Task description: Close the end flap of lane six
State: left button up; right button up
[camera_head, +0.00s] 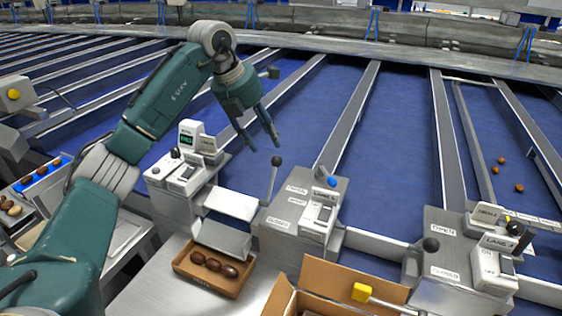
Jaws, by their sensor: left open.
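My left gripper (265,147) is open and empty, fingers pointing down, above the blue lane bed. Just below it a lever with a dark ball knob (276,161) stands up beside the middle grey console (283,226). That console carries open and closed labels and a lane plate whose number I cannot read for sure. The gripper does not visibly touch the knob. A pale metal flap (231,204) lies left of this console. The right console (440,262) has similar labels and a low black knob (430,245). My right gripper is not in view.
A cardboard box (190,277) with a few dark dates sits below a metal chute. An open carton (345,273) with a yellow-ended rod (362,292) stands at the front. A smaller console (187,185) stands left. Several dates lie on the right lane.

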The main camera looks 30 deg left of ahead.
aim_at(275, 157)
pick_arm(q)
jog(key=p+x, duration=0.3)
jog(key=x, duration=0.6)
jog(key=shift+d+f, duration=0.15)
jog(key=shift+w+f, duration=0.15)
jog(key=shift+f, duration=0.35)
grip_shut()
